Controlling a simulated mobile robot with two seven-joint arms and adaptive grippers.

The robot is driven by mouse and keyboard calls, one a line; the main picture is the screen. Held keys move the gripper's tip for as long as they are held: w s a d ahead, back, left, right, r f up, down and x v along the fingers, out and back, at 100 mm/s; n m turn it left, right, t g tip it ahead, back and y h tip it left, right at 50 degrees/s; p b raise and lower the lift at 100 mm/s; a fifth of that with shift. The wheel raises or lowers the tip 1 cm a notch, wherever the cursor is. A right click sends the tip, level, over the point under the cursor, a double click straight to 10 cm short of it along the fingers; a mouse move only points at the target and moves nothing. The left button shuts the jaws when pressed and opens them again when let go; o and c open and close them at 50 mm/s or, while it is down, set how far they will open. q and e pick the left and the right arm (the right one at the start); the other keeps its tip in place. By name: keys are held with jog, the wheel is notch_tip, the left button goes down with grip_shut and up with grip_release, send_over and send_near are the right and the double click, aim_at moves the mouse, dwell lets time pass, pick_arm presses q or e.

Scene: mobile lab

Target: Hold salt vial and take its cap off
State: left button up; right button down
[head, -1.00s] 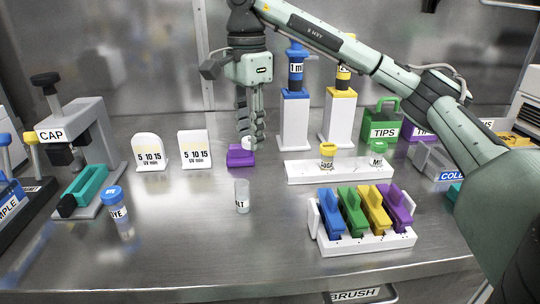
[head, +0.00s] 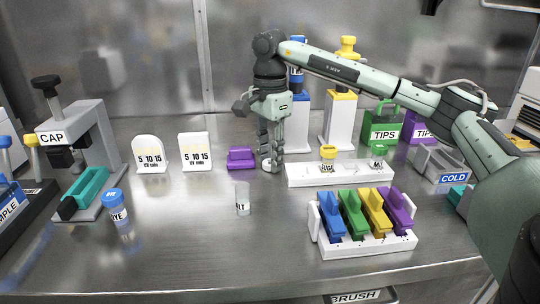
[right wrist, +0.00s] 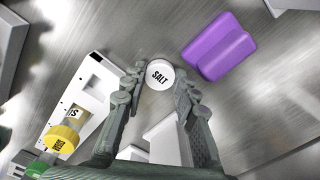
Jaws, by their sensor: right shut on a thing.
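The salt vial (head: 242,201) stands upright on the steel bench, clear and without a cap, its label partly readable. The white cap marked SALT (right wrist: 160,74) is between the fingertips of my right gripper (head: 271,165). In the head view the cap shows as a small white disc low at the fingertips, close to the bench top; I cannot tell if it touches. My right gripper is shut on it, behind and right of the vial. My left gripper is not in view.
A purple block (head: 242,158) lies just left of my right gripper. A white rack (head: 338,174) with vials is to the right. A rack of coloured pieces (head: 368,243) is at front right. A blue-capped vial (head: 117,210) and the CAP device (head: 97,140) are left.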

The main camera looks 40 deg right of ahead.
aim_at(270, 162)
jog(key=shift+f, duration=0.2)
jog(key=c, duration=1.5)
grip_release()
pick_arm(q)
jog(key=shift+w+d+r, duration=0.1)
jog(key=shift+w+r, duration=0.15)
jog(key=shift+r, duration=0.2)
pick_arm(e)
jog(key=shift+o, duration=0.2)
jog(key=shift+r, duration=0.15)
